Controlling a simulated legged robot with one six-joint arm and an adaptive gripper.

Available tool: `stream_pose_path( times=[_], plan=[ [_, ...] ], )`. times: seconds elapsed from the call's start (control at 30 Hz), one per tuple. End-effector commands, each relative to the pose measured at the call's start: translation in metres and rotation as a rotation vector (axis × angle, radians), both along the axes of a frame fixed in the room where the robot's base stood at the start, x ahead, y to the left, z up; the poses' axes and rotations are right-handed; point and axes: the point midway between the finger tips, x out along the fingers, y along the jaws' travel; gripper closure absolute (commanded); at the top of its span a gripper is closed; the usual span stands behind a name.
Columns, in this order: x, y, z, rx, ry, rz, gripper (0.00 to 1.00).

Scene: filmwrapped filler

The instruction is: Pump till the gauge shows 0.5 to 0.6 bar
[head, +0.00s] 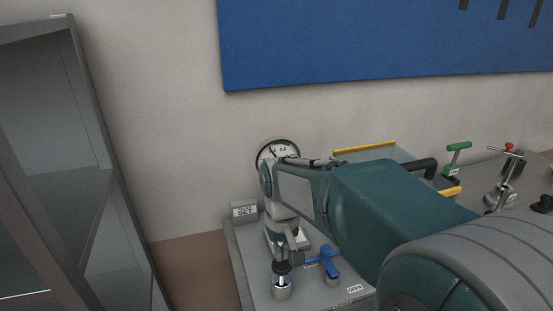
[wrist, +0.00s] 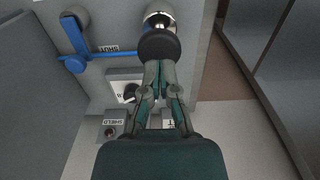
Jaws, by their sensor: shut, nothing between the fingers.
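The round gauge (head: 284,150) is on the far side of the grey bench, partly covered by my arm. A "0.4" mark seems to show on its white face, but I cannot read the pressure. The pump (head: 282,292) is a short metal cylinder with a black knob (head: 281,268) on a bright rod. In the wrist view the black knob (wrist: 160,44) is just beyond my fingertips. My gripper (wrist: 158,64) is shut and empty, pointing at the knob; whether it touches is unclear. My gripper (head: 287,257) also shows in the head view, right by the knob.
A blue lever handle (head: 328,262) stands close right of the pump; it shows in the wrist view (wrist: 76,64). A small labelled box (head: 244,211) is at the bench's left. A green-handled device (head: 456,158) and a clamp (head: 503,185) stand right. A dark cabinet (head: 60,160) is left.

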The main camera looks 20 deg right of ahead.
Motion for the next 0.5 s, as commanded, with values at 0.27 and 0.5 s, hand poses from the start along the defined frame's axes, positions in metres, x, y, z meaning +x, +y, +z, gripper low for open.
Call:
stream_pose_path(
  times=[0.27,0.5],
  plan=[
    [-0.001,0.000,-0.022,0.000,0.002,0.000,1.00],
    [-0.001,0.000,-0.041,0.000,0.004,0.000,1.00]
  ],
)
